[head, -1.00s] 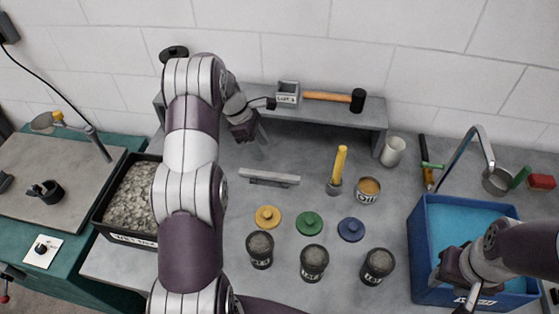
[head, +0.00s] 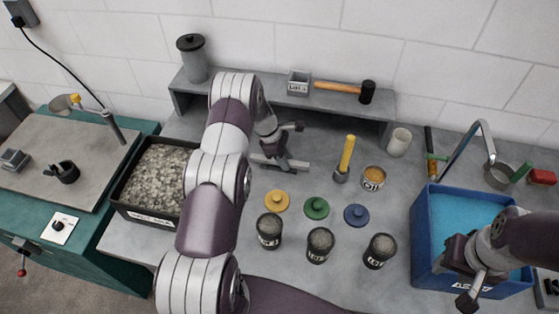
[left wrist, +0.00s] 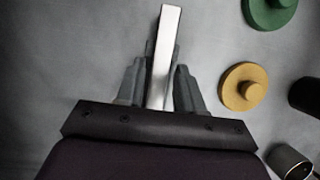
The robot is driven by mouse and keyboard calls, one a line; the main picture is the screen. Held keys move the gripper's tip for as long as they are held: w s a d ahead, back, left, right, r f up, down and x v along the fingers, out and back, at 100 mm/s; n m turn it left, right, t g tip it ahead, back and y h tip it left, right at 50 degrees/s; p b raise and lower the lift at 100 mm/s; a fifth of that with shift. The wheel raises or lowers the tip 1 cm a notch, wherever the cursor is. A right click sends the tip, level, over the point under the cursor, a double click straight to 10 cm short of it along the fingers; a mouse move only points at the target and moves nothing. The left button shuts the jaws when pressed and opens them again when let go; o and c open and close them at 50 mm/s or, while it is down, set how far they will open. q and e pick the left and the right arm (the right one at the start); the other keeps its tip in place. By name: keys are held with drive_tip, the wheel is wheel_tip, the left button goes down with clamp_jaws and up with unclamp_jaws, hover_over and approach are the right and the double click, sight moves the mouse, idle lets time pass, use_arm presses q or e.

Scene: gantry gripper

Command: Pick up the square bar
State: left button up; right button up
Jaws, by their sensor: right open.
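The square bar (head: 294,166) is a grey metal bar lying on the grey bench in front of the low shelf. My left gripper (head: 273,158) is down at the bar, pointing at the bench. In the left wrist view the bar (left wrist: 166,45) runs between the two fingers (left wrist: 160,88), one on each side. The view does not show whether both fingers press on it. My right gripper (head: 463,287) is open and empty at the front left of the blue bin, on the right of the head view.
A yellow-handled tool (head: 346,156) and a tin (head: 373,178) stand right. The shelf (head: 330,103) carries a hammer (head: 345,88).

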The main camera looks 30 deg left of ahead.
use_arm(q)
clamp_jaws()
